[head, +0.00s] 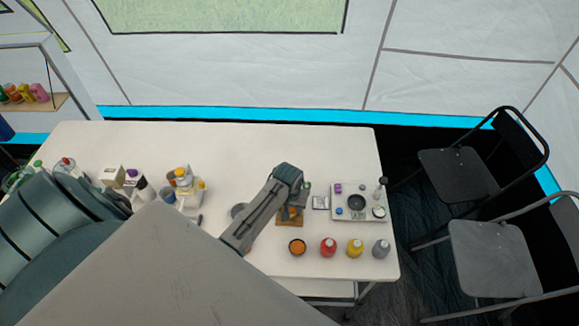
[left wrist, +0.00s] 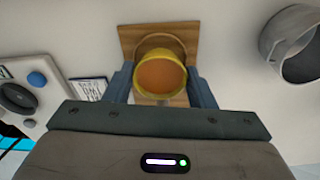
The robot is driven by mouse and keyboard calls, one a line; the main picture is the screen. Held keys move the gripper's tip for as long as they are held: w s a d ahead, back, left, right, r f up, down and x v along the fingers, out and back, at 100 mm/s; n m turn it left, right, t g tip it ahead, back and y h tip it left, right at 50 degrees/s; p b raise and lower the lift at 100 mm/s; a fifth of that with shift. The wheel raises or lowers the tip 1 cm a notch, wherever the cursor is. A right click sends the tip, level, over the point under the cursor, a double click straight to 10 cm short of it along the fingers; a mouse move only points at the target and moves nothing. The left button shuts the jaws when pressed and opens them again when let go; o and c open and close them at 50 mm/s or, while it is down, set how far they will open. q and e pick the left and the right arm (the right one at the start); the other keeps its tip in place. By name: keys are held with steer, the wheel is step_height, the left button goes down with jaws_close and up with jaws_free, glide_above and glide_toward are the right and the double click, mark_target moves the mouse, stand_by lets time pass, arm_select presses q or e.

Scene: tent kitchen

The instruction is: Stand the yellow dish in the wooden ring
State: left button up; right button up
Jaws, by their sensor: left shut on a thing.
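The yellow dish (left wrist: 160,72), a round cup shape with an orange-brown inside, is between the two fingers of my left gripper (left wrist: 161,88) in the left wrist view. The gripper is shut on it. Behind the dish lies a square brown wooden piece (left wrist: 128,38), which also shows below my gripper in the head view (head: 289,222). The dish covers its middle, so I cannot tell whether the dish is inside the ring or above it. In the head view my left gripper (head: 291,208) is over the wooden piece, and the dish is mostly hidden. My right gripper is not seen.
A grey mug (left wrist: 290,45) stands beside the wooden piece. A hob (head: 350,216) is to the right. The table's back (head: 250,145) is clear.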

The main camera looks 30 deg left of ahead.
arm_select(q)
steer(key=shift+f+b, duration=0.3)
steer(key=shift+f, duration=0.45)
steer(key=o, duration=0.5)
steer(key=shift+s+r+p, duration=0.15)
steer(key=shift+r+p, duration=0.25)
steer(key=shift+r, duration=0.95)
steer(key=shift+s+d+r, duration=0.1)
steer(key=shift+s+r, duration=0.1)
steer(key=shift+r, duration=1.9)
steer(key=shift+s+d+r, duration=0.1)
steer(key=shift+s+r, duration=0.05)
steer(key=shift+r, duration=1.9)
